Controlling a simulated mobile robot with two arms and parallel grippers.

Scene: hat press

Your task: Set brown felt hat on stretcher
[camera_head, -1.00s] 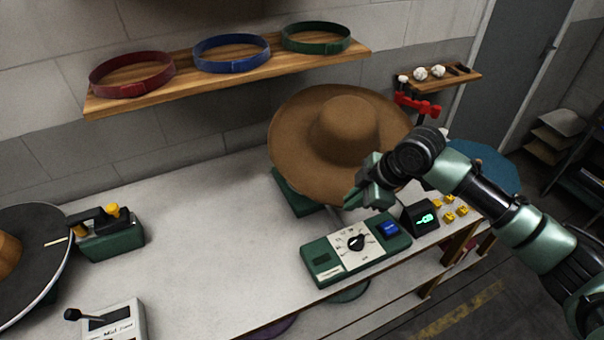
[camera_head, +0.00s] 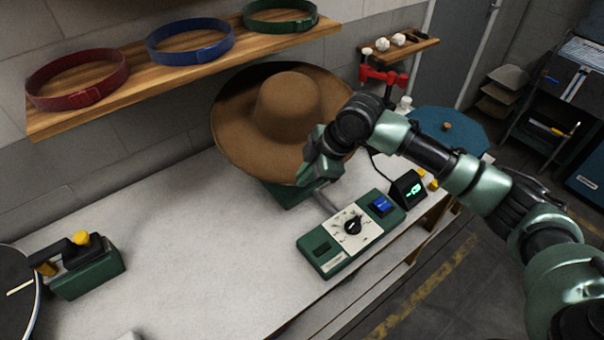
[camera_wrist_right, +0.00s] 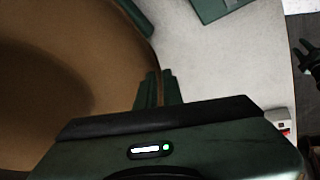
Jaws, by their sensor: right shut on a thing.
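The brown felt hat (camera_head: 287,104) has a wide brim and a round crown. In the head view it is tilted and sits over a green base (camera_head: 292,194) on the bench; whether it rests on that base or is held above it I cannot tell. My right gripper (camera_head: 313,172) is shut on the near right edge of the brim. In the right wrist view the brim (camera_wrist_right: 50,80) fills the left side, and its edge runs between the fingers (camera_wrist_right: 160,88). My left gripper is not in view.
A green control box (camera_head: 350,236) with a dial stands in front of the hat. A small display (camera_head: 408,189) stands to its right. A shelf (camera_head: 190,72) with red, blue and green bands is above. The white bench (camera_head: 180,235) is clear at centre left.

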